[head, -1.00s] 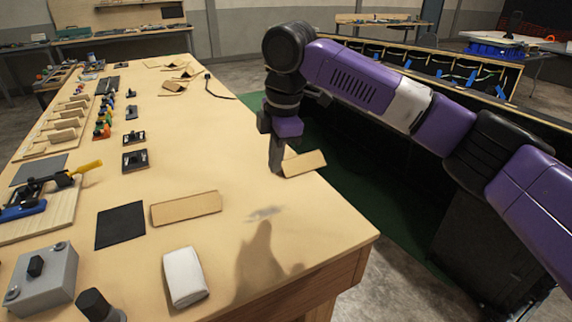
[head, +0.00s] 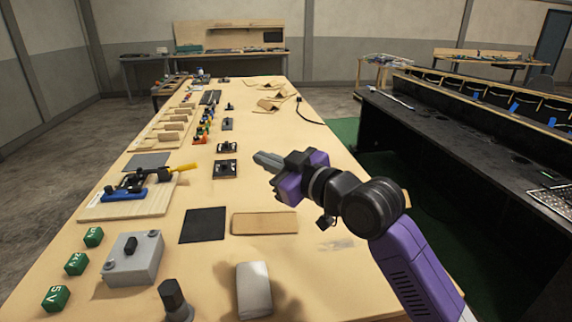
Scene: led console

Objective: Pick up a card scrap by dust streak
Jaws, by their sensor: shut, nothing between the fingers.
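A dust streak (head: 336,245) is a grey smudge on the bare tabletop, partly beside my arm. A flat tan card scrap (head: 264,222) lies left of the streak, next to a black square mat. A tan sliver (head: 406,198) shows at the table's right side behind my arm; most of it is hidden, and I cannot tell if it is another scrap. My gripper (head: 268,160) is shut and empty, raised over the table and pointing left, farther back than the card scrap.
The wooden table (head: 330,297) holds a black mat (head: 203,225), a grey switch box (head: 133,259), a white block (head: 254,290), a dark knob (head: 175,300) and green cubes (head: 76,264). More scraps (head: 270,104) lie far back. A dark console (head: 470,150) stands at right.

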